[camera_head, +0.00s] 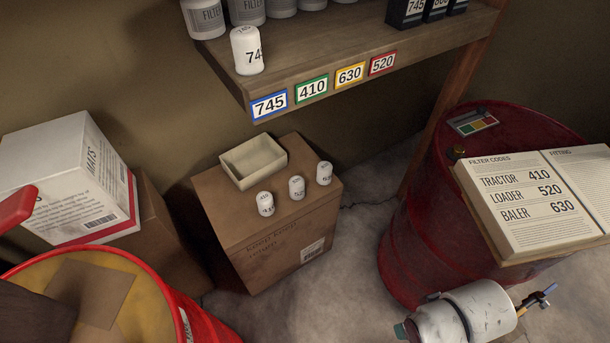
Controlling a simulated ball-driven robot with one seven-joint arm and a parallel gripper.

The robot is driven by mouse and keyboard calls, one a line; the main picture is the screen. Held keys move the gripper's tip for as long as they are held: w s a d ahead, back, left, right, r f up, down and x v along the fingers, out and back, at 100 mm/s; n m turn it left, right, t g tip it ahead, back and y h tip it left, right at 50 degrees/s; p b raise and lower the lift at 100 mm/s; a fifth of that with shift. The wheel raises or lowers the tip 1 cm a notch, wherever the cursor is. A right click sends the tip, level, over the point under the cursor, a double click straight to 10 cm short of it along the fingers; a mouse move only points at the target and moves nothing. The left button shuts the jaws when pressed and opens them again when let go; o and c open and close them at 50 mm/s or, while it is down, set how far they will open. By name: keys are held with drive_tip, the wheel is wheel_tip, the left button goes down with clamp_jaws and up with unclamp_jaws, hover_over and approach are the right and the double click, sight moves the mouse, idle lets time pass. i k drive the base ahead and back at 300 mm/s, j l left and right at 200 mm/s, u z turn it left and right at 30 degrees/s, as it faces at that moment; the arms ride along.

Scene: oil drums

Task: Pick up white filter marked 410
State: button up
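Three small white filters stand upright in a row on a cardboard box. The left filter (265,204) has a partly turned mark that seems to start with 4, perhaps 410. The marks on the middle filter (297,187) and the right filter (324,173) are too small to read surely. A larger white filter (248,51) marked 74-something stands at the shelf's front left. My gripper (544,296) seems to be the small dark end with blue and orange parts at lower right, beyond a white arm link. It is far from the filters; its opening is unclear.
The box (277,247) also holds an open, empty-looking tray (252,162). The shelf (340,52) above bears labels 745, 410, 630 and 520. A red drum (405,258) carries an open book (535,203) listing tractor 410. A yellow-topped drum (125,270) stands lower left.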

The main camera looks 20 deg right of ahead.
sight(264, 200)
drive_tip(key=i+j, duration=0.55)
drive_tip(key=i, duration=0.25)
drive_tip(key=j+z, duration=0.1)
drive_tip(key=j, duration=0.3)
